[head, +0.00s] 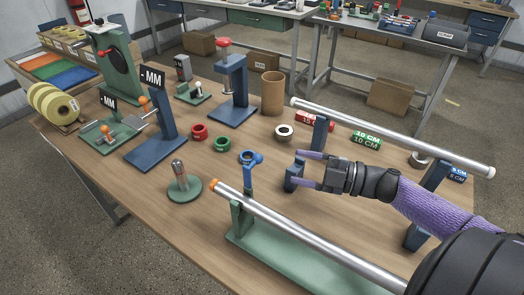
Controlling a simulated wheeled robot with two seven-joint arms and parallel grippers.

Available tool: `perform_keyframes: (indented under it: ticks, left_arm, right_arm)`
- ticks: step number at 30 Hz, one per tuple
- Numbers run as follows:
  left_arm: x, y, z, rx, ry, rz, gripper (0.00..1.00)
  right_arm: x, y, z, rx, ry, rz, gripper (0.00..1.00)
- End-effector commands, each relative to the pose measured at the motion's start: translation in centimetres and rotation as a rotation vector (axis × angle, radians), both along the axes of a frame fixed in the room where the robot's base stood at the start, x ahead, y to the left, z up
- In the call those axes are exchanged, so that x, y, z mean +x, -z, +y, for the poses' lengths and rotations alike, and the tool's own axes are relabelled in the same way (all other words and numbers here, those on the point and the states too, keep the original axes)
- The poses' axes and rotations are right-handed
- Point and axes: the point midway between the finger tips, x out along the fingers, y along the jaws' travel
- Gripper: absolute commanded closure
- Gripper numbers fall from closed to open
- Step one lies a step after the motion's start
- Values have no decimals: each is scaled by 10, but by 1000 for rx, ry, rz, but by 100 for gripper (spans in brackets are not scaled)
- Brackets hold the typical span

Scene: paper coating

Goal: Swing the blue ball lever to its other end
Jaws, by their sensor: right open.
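My left gripper is out of view.
A second silver roller (390,135) on dark blue stands runs behind my right arm. Red (199,132), green (222,143) and white (284,132) rings lie behind the lever. A metal-topped peg on a green disc (184,187) stands to its left. The front left table is clear.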

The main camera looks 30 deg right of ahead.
Motion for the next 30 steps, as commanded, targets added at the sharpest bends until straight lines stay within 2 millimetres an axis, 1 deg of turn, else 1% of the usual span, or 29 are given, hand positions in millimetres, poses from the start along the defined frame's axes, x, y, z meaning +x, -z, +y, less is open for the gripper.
perform_keyframes:
  ticks: [2,5,9,13,18,26,27,29,30]
  left_arm:
    - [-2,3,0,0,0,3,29]
    - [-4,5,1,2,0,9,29]
    - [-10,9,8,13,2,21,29]
    - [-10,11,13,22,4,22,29]
    - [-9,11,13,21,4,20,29]
    - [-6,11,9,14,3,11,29]
    - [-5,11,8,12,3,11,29]
    - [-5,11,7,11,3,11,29]
    - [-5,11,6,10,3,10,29]
  right_arm:
    - [5,1,4,-1,-10,-3,32]
    - [21,-1,17,0,-10,-7,32]
    - [48,-1,40,2,-8,-7,32]
    - [65,-1,53,1,-7,-4,32]
    - [75,-1,62,0,-6,-2,32]
    - [76,-1,63,0,-6,0,32]
    - [76,-1,63,0,-6,0,41]
    - [76,-1,62,0,-6,0,53]
    - [76,-1,62,0,-6,0,62]
